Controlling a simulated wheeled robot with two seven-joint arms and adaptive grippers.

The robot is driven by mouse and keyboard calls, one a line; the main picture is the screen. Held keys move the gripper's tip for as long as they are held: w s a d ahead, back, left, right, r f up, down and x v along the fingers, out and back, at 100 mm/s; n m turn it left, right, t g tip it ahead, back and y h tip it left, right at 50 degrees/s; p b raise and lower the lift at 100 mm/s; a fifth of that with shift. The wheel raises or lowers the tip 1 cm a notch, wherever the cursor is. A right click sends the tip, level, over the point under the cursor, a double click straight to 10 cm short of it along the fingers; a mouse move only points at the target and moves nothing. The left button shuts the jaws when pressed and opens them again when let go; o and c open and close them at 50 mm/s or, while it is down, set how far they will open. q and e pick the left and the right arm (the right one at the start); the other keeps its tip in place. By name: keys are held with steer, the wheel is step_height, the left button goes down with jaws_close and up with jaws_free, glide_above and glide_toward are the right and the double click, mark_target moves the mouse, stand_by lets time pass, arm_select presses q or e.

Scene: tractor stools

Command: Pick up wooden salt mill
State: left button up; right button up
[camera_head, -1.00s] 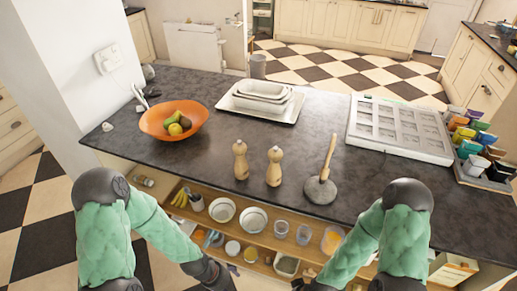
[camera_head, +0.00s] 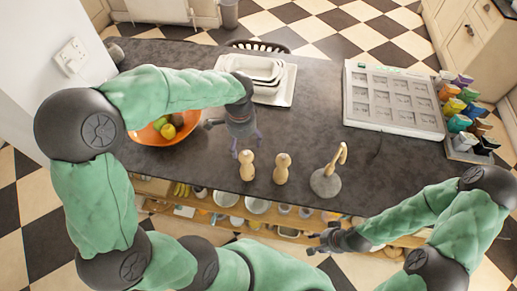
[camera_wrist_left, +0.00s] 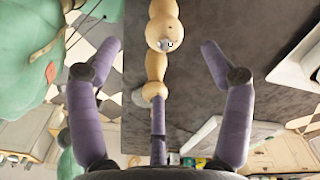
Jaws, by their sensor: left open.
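Two pale wooden mills stand upright on the dark counter, a left one (camera_head: 247,166) and a right one (camera_head: 282,169). I cannot tell which is the salt mill. My left gripper (camera_head: 242,145) is open and empty, pointing down just behind the left mill. In the left wrist view its purple fingers (camera_wrist_left: 165,55) are spread, with the mills between them: one with a small metal knob (camera_wrist_left: 165,28), and another (camera_wrist_left: 155,72) partly overlapped by it. My right gripper (camera_head: 318,242) is low at the counter's front edge, away from the mills; its finger opening is unclear.
A stone mortar with a wooden-handled pestle (camera_head: 326,183) stands right of the mills. An orange fruit bowl (camera_head: 150,135) is partly behind my left arm. Open shelves lie below the counter.

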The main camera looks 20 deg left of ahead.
mark_target(246, 152)
arm_select(q)
steer(key=shift+w+a+r, duration=0.1)
steer(key=shift+w+r, duration=0.25)
steer(key=shift+w, duration=0.1)
steer(key=f, duration=0.5)
steer(key=shift+s+f+b, duration=0.25)
steer(key=shift+f+b, duration=0.05)
steer(key=shift+f, duration=0.05)
steer(key=shift+w+d+f, duration=0.1)
steer(key=shift+f, duration=1.1)
steer(key=shift+d+f, duration=0.1)
steer(key=shift+f, duration=1.05)
jaws_close()
steer(key=shift+r, duration=0.1)
